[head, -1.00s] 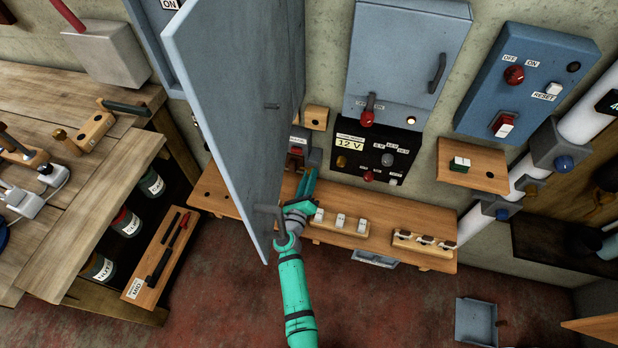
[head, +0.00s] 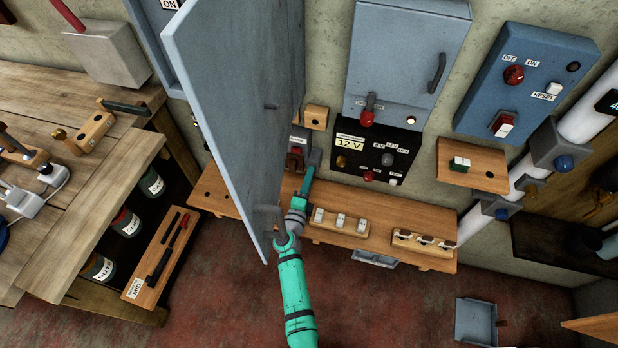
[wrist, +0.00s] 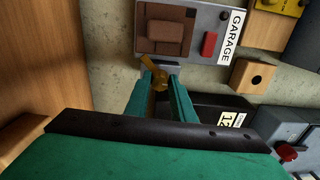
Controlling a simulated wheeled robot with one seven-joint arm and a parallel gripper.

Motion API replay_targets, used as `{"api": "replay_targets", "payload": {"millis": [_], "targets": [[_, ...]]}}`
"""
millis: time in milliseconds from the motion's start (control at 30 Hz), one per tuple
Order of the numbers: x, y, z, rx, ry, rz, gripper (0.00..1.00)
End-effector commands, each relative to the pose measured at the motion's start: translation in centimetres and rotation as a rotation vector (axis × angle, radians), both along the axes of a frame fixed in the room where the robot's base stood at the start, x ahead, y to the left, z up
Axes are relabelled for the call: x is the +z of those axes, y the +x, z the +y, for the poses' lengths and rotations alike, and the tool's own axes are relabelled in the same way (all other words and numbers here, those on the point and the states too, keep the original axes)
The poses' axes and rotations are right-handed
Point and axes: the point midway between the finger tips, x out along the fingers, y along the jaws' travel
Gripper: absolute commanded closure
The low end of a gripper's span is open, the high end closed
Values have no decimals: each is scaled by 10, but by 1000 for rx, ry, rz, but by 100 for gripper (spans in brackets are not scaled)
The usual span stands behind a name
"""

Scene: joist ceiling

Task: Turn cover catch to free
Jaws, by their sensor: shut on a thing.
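The cover catch (wrist: 152,68) is a small brass lever in the wrist view, just below a brown cover (wrist: 167,30) on a grey unit labelled GARAGE (wrist: 208,50). The catch looks tilted, its upper end leaning left. My gripper (wrist: 159,80) is shut on the catch, one green finger on each side. In the head view my gripper (head: 308,180) reaches up to the unit beside the large open door. The fingers and catch are too small there to tell apart, and the door hides part of the unit.
The large grey door (head: 235,110) stands open close to the left of my arm. A wooden shelf (head: 390,215) with switch blocks lies below right. The black 12 V panel (head: 375,150) is right of my gripper. A wooden block with a hole (wrist: 254,76) sits near the unit.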

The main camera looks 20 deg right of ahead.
Motion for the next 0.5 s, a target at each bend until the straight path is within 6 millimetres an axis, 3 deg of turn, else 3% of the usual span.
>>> {"api": "replay_targets", "payload": {"millis": [500], "targets": [[0, 2, 2, 5, -380, 255, 100]]}}
